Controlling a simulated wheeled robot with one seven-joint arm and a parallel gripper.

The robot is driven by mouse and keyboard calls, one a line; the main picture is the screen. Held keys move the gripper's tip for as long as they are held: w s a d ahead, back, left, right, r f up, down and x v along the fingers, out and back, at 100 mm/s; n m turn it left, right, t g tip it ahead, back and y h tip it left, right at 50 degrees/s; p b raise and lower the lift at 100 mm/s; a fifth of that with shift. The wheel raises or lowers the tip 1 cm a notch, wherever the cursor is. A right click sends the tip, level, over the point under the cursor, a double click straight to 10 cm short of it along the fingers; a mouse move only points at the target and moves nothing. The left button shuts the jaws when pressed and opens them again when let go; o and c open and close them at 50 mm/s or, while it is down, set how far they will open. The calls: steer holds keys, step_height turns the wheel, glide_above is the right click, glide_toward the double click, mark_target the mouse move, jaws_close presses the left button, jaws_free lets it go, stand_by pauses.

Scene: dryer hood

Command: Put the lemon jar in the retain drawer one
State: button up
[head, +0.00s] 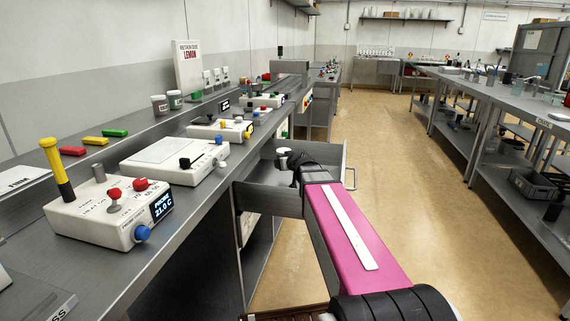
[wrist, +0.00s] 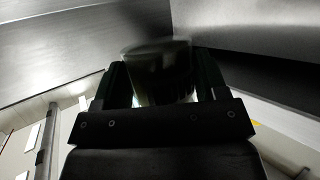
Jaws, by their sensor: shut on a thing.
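An open grey metal drawer (head: 266,200) sticks out from under the left bench. My gripper (head: 290,160) is over the drawer's inside, shut on a small jar with a pale lid (head: 283,151). In the wrist view the dark, blurred jar (wrist: 160,78) sits between the two fingers of my gripper (wrist: 160,85), with grey metal walls close around it. Its label cannot be read, and whether it touches the drawer floor cannot be told. A white sign (head: 188,66) with red LEMON lettering stands on the bench.
Two lidded jars (head: 160,105) (head: 175,99) stand near the sign. White instrument boxes (head: 110,210) line the left bench (head: 75,280), above the drawer. The aisle floor (head: 400,150) is clear between the benches. A right bench (head: 500,95) carries small items.

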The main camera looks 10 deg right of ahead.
steer(key=shift+f, duration=0.6)
steer(key=o, duration=1)
steer(key=shift+r, duration=0.15)
steer(key=shift+r, duration=0.25)
steer(key=v, duration=1.2)
steer(key=shift+r, duration=0.25)
